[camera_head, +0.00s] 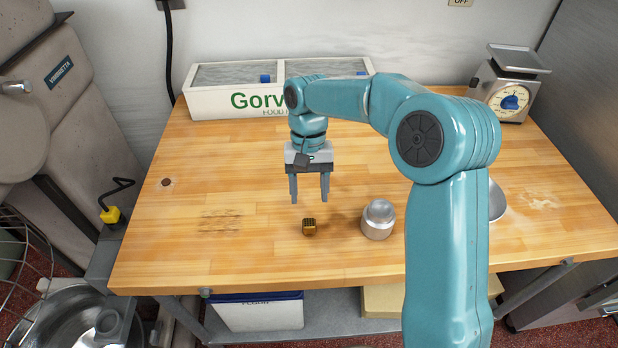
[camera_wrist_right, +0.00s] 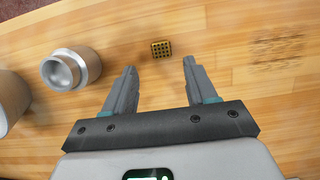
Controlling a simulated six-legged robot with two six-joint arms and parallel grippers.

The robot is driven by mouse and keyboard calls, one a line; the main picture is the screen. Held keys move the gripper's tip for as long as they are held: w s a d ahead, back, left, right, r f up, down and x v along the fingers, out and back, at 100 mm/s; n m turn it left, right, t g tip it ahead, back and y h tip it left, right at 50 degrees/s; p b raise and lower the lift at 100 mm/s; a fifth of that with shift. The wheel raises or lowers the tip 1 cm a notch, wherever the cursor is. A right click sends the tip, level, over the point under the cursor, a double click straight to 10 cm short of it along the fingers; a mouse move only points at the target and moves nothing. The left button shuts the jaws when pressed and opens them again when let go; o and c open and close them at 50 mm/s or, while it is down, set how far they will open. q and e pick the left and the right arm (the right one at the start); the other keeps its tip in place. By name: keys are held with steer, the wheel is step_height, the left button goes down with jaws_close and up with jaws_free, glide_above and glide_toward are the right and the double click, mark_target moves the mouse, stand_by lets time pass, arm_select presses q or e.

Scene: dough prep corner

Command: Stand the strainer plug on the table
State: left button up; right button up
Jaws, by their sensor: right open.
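The strainer plug seems to be the small brass-coloured, roughly square piece with dark holes (camera_head: 308,227), on the wooden table (camera_head: 260,262) near its front middle. It also shows in the wrist view (camera_wrist_right: 161,49), just beyond the fingertips, with its holed face visible. Whether it is lying or upright is hard to tell. My right gripper (camera_head: 309,201) points down above and slightly behind the plug, open and empty; in the wrist view its two fingers (camera_wrist_right: 160,66) are spread apart with nothing between them. My left gripper does not show.
A stepped silver metal cylinder (camera_head: 378,220) stands right of the plug, close to it. A metal bowl (camera_head: 496,203) is partly hidden behind my right arm. A white bin (camera_head: 226,103) and a scale (camera_head: 507,83) stand at the back.

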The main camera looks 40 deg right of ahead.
steer(key=shift+v, duration=2)
steer(key=shift+s, duration=0.1)
